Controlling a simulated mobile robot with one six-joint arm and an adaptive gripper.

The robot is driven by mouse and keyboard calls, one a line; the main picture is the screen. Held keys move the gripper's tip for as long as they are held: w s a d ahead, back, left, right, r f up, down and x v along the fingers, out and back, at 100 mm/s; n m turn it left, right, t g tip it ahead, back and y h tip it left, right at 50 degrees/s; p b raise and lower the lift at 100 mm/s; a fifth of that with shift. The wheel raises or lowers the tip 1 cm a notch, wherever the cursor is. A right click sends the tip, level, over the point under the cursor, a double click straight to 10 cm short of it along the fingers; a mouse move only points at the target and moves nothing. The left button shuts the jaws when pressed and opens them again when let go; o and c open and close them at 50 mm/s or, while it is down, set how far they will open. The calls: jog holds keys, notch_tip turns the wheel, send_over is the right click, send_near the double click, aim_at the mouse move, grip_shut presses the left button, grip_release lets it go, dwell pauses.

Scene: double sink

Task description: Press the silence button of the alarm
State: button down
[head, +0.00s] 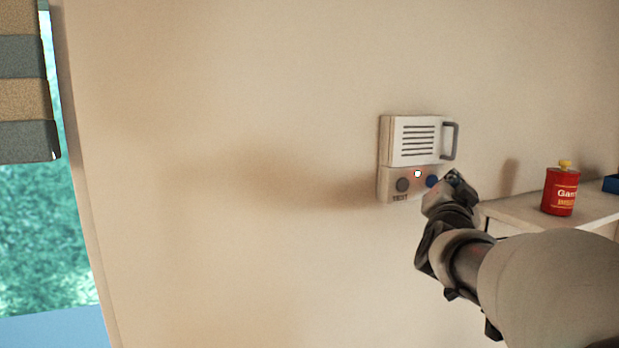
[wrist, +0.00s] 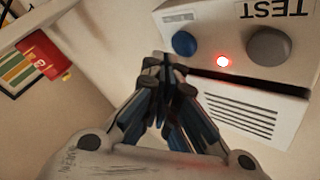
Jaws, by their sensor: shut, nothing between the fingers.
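The alarm (head: 385,140) is a pale box on the wall with a slotted white panel (head: 418,158) and a grey handle (head: 455,140) on its right. Below the panel are a grey button (head: 402,185) marked TEST, a small lit light (head: 417,174) and a blue button (head: 432,181). The wrist view shows them upside down: blue button (wrist: 185,44), red light (wrist: 222,61), grey button (wrist: 268,46). The blue button's label is unreadable. My gripper (head: 454,178) is shut and empty, just right of the blue button. Its fingertips (wrist: 163,63) appear close to that button; contact is unclear.
A shelf (head: 525,209) to the right carries a red gas can (head: 561,192) with a yellow cap and a blue object (head: 611,184). Bare wall (head: 230,150) lies left of the alarm. A window (head: 45,215) and a striped hanging (head: 25,90) are at the far left.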

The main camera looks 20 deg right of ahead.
jog(key=shift+w, duration=0.1)
jog(key=shift+w, duration=0.35)
jog(key=shift+w+a, duration=0.1)
jog(key=shift+w, duration=0.4)
dwell(1.1)
jog(key=shift+s, duration=0.15)
jog(key=shift+s+b, duration=0.75)
jog(key=shift+s, duration=0.05)
jog(key=s+b, duration=0.2)
jog(key=s, duration=0.1)
jog(key=s+b, duration=0.2)
jog(key=shift+d, duration=0.25)
